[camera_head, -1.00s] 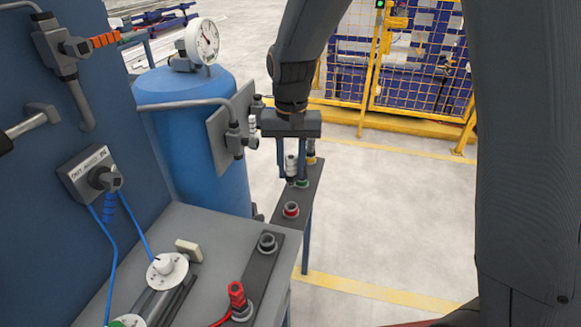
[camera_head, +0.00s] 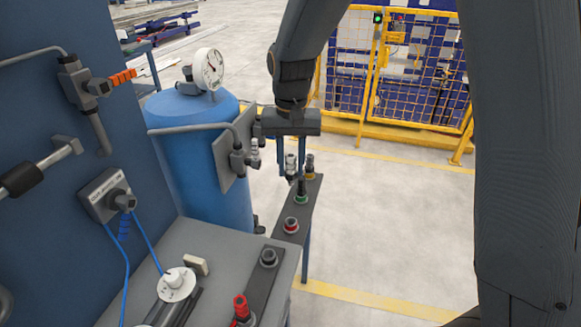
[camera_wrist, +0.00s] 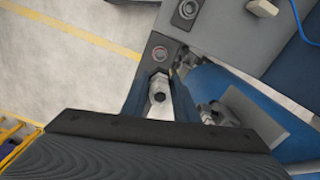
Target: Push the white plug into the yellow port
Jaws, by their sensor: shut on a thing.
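My gripper (camera_head: 290,172) hangs over the far part of the narrow dark port rail, its fingers shut on the white plug (camera_head: 291,162). The plug is upright between the fingers, and its end also shows between them in the wrist view (camera_wrist: 158,95). The yellow port (camera_head: 310,176) is at the far end of the rail, just right of the fingers, with a grey upright piece in or over it. The plug is apart from the yellow port, to its left in the picture. In the wrist view the yellow port is hidden.
The green port (camera_head: 301,199), with a dark upright piece, and the red port (camera_head: 291,225) sit nearer on the rail. A blue tank (camera_head: 205,180) with pipe fittings (camera_head: 240,160) stands close left of my gripper. A grey bench (camera_head: 215,245) is in front; open floor lies right.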

